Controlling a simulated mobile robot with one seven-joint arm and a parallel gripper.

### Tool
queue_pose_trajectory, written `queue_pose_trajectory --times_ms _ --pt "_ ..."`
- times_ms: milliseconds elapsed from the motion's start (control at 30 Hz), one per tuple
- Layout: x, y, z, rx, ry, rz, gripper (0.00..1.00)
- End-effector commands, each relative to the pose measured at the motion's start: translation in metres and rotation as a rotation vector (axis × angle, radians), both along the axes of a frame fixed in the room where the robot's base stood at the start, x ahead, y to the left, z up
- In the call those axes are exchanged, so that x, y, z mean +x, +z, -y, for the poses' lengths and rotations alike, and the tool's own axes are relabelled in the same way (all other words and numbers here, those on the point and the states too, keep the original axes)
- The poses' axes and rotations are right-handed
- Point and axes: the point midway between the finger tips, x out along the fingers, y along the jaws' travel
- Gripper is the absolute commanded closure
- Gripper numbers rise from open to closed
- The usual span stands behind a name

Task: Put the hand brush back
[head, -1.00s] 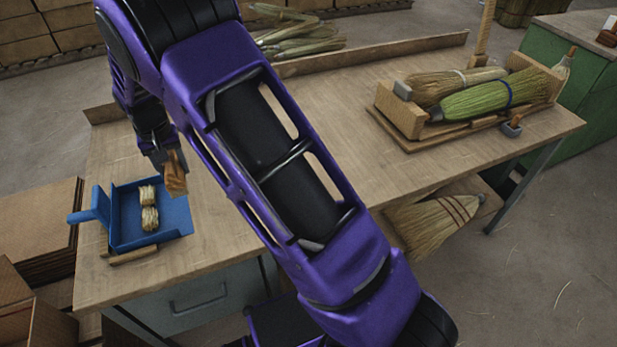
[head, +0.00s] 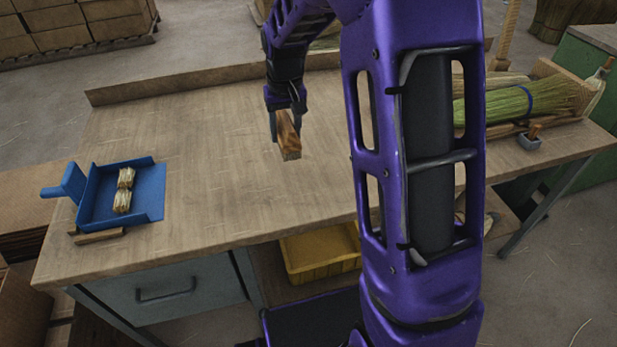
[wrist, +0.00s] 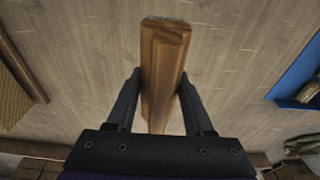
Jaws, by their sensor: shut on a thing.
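My gripper (head: 285,122) is shut on a brown wooden block, which looks like the hand brush (head: 289,140). It holds it above the middle of the bench, apart from the top. In the wrist view the brush (wrist: 163,65) sits between both fingers, its wooden body pointing away; bristles are not clearly visible. A corner of the dustpan (wrist: 296,75) shows at the right of the wrist view.
The bench top (head: 210,150) is bare between dustpan and gripper. A wooden strip (head: 98,237) lies by the dustpan. Green broom straw (head: 500,105) and a small grey holder (head: 530,138) are at the right. A raised back edge and a yellow bin (head: 318,255) below also show.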

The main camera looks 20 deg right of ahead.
Motion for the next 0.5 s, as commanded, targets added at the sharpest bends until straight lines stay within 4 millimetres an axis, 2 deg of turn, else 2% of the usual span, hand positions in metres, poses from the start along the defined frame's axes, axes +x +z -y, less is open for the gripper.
queue_pose_trajectory --times_ms 167,500 --pt "-0.005 -0.002 0.011 -0.002 0.002 0.001 0.97" --pt "-0.006 -0.056 0.012 -0.002 0.002 0.001 0.97"
